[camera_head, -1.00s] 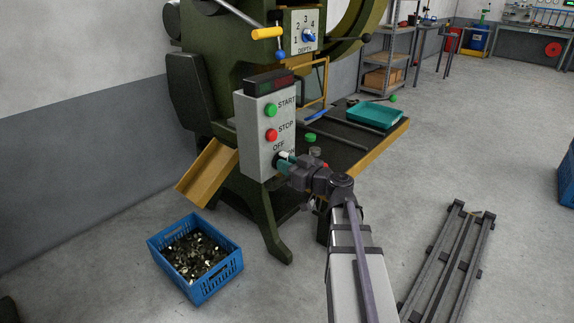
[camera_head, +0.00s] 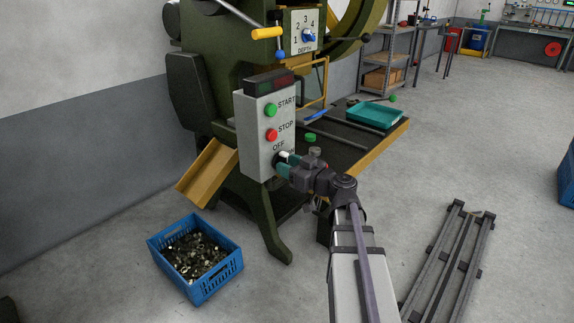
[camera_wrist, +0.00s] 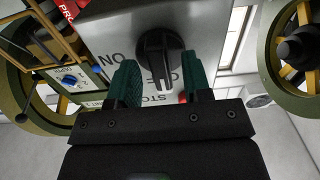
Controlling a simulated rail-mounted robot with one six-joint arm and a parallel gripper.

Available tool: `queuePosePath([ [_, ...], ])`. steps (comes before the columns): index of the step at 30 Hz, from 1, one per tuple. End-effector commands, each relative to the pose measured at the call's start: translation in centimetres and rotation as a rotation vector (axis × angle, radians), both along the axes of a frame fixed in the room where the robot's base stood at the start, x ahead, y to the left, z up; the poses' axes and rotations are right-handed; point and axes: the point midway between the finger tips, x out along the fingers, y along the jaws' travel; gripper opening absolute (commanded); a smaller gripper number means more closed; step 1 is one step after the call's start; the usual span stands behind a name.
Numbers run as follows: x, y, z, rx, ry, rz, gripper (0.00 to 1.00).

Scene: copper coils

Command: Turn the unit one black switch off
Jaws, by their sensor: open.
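The black switch (camera_wrist: 158,50) is a round knob with a raised ridge on the grey control box (camera_head: 262,110). In the wrist view its ridge runs nearly up and down, its lower end close to the upside-down OFF lettering; ON is at left. My gripper (camera_wrist: 161,82) is open, with one green finger on each side of the ridge. Gaps show between ridge and fingers.
The green START button (camera_head: 271,110) and red STOP button (camera_head: 271,135) are above the switch. A depth dial (camera_head: 308,36) is higher on the press. A blue crate of metal pieces (camera_head: 160,255) stands on the floor. A teal tray (camera_head: 372,117) lies on the bench at right.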

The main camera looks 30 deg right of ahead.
Motion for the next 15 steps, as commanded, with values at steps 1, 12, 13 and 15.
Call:
queuePosePath([
  [1, -1.0, -0.3, 0.0, 0.000, 0.000, -0.003, 0.45],
  [12, -8.6, -3.4, 0.0, 0.000, 0.000, -0.002, 0.45],
  [13, -8.8, -3.5, 0.0, 0.000, 0.000, -0.001, 0.45],
  [15, -9.2, -3.7, 0.0, 0.000, 0.000, -0.001, 0.45],
])
